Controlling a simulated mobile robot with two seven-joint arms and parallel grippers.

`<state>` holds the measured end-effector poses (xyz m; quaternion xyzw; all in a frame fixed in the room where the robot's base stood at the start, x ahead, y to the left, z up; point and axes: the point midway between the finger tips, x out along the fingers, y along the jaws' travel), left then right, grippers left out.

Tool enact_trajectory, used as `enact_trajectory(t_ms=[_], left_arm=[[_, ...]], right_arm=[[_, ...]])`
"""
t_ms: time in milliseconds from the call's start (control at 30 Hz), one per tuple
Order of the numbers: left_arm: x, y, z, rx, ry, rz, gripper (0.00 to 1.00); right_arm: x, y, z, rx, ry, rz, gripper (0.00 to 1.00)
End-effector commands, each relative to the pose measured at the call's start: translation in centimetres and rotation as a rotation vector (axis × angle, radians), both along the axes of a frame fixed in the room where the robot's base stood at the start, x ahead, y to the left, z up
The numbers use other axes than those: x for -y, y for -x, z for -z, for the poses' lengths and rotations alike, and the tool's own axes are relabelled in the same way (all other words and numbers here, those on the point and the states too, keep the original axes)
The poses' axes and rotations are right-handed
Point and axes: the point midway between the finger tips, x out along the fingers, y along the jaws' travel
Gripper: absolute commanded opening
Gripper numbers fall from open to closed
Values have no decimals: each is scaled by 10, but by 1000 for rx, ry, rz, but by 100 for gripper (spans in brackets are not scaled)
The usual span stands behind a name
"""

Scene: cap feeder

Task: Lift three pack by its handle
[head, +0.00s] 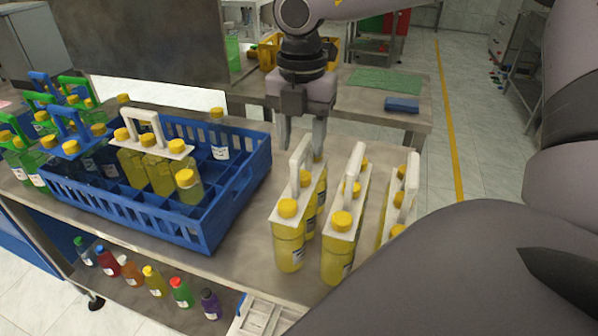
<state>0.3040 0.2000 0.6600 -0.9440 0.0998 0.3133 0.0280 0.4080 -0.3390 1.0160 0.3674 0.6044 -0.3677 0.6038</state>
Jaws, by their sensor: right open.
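Three packs of yellow bottles with white handles stand upright side by side on the table: a left pack (290,245), a middle pack (341,255) and a right pack (385,228), which is partly hidden by my arm. A similar white-handled pack (150,165) stands in the blue crate (205,225). Which one the task means I cannot tell. My right gripper (303,138) is open and points down, just above and behind the left pack's white handle (300,160). Its fingertips are partly hidden by that handle; I see no grip on it. My left gripper is not in view.
Packs with blue and green handles (72,85) crowd the table's left end. Single yellow-capped bottles stand in the crate. Small coloured bottles (155,281) line a lower shelf. Bare tabletop (235,240) lies between crate and left pack. A blue box (402,105) lies on the table behind.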

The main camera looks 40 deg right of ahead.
Motion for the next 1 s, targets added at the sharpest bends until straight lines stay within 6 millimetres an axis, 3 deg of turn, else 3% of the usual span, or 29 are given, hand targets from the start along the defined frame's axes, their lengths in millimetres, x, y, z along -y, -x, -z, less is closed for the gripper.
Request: enact_trajectory(t_ms=[300,600,633,767,1000], left_arm=[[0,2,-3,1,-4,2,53],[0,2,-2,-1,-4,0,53],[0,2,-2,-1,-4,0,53],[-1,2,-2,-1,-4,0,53],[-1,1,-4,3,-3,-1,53]], right_arm=[[0,4,42,-1,-2,1,49],[0,4,47,3,0,0,49],[0,4,47,2,0,0,46],[0,4,47,2,-1,0,3],[0,4,46,2,-1,0,0]])
